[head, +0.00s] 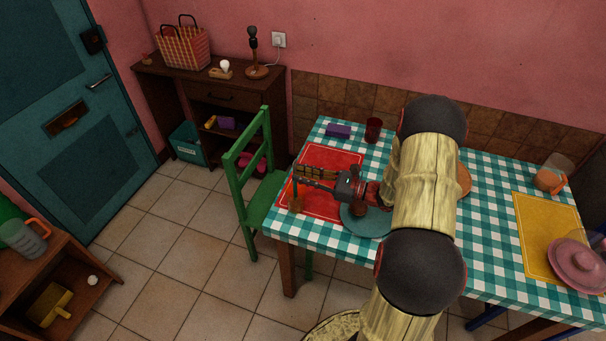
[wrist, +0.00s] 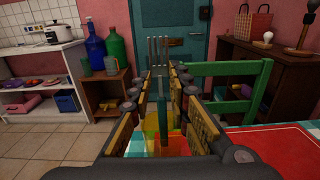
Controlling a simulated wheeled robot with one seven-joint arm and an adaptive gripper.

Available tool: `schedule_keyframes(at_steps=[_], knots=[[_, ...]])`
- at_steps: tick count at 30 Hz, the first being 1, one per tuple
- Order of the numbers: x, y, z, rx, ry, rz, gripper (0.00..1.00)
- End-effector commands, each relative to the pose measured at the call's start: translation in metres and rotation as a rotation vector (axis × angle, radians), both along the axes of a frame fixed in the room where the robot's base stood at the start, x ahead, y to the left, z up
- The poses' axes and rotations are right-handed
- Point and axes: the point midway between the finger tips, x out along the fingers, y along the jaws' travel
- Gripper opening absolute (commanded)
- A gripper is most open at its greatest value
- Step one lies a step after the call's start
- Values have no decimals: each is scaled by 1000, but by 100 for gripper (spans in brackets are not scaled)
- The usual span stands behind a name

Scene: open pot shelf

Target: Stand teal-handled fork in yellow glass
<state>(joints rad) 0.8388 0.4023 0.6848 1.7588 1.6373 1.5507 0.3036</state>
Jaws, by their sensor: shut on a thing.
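The fork (wrist: 158,50) stands upright in my gripper (wrist: 158,76), tines up, with its teal handle (wrist: 162,96) between the fingers. My gripper is shut on the handle. The yellow glass (wrist: 153,123) shows between the fingers, below the grip and around the lower handle in the picture. I cannot tell whether the handle's end is inside the glass or in front of it. In the head view my gripper (head: 302,180) is over the near left corner of the table, with the glass (head: 295,205) just below it.
A red place mat (head: 332,157) lies beside the glass on the checked table (head: 300,236). A teal plate (head: 360,222), a dark red glass (head: 373,130) and a purple block (head: 338,131) are nearby. A green chair (head: 245,165) stands at the table's left side.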

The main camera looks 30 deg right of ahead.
Motion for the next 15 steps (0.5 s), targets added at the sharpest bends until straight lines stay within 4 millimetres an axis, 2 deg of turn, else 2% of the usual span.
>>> schedule_keyframes(at_steps=[5,6,15], knots=[[0,0,0,0,0,0,0],[0,0,0,0,0,0,20],[0,0,0,0,0,0,37]])
